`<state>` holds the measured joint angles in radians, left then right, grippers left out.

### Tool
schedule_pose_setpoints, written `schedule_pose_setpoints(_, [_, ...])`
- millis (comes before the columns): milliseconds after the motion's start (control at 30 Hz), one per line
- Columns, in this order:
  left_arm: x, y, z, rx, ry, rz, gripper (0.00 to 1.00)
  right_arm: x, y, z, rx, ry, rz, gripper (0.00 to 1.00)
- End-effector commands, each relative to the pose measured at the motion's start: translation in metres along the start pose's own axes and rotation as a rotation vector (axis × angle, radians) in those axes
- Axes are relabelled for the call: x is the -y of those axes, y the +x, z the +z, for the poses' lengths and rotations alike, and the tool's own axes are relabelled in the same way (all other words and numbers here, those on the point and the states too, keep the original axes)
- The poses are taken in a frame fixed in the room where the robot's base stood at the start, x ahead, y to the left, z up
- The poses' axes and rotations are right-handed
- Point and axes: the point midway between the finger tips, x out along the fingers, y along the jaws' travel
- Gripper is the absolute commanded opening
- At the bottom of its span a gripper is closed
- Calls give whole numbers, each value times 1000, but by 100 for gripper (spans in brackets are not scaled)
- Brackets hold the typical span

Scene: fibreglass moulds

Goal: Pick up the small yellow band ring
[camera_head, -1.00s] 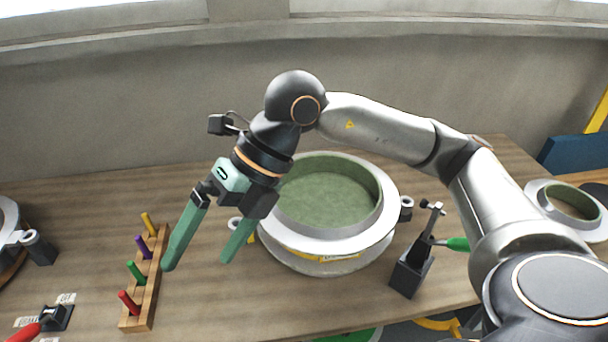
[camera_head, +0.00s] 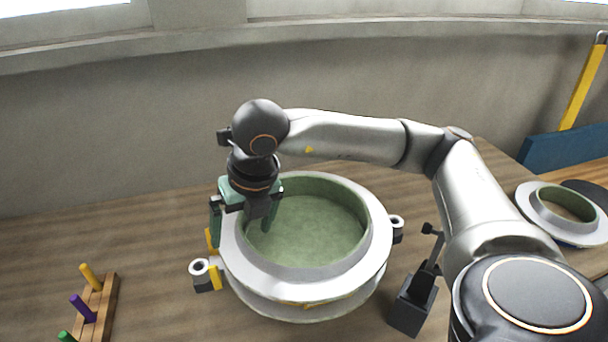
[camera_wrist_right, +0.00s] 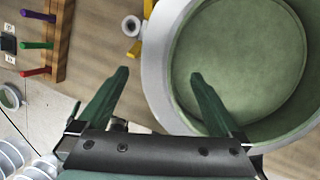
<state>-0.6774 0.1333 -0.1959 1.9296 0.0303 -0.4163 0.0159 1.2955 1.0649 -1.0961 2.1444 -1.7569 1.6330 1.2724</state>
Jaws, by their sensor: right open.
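My right gripper (camera_head: 240,228) is open and empty at the left rim of the large round mould (camera_head: 377,245), which is white outside and green inside. In the right wrist view the gripper (camera_wrist_right: 159,74) has one finger over the green hollow and the other outside the wall, with the rim between them. Small yellow pieces show at the mould's left side, by the grey lug (camera_head: 199,267); one yellow piece (camera_head: 215,277) sits against that lug. I cannot tell whether any of these is the small yellow band ring. My left gripper is not in view.
A wooden peg rack (camera_head: 106,300) with coloured pegs stands at the lower left. A dark clamp stand (camera_head: 413,303) is right of the mould. A second, smaller mould (camera_head: 541,210) lies at the far right.

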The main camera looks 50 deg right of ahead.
Motion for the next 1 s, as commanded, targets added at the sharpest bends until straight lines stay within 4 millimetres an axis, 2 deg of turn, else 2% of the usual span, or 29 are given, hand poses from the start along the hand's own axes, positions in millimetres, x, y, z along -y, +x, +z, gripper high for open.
schedule_pose_setpoints(167, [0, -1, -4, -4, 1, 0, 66, -2, 14, 1, -3, -1, 0, 100])
schedule_pose_setpoints(400, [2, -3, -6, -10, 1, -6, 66, -3, 49, 5, -3, 0, 1, 100])
schedule_pose_setpoints(700, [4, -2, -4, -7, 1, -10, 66, -3, 56, 5, 0, -2, 2, 100])
schedule_pose_setpoints(767, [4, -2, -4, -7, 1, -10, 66, -3, 56, 5, 0, -2, 2, 96])
schedule_pose_setpoints(1000, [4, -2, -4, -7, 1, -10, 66, -3, 55, 5, 0, -1, 2, 68])
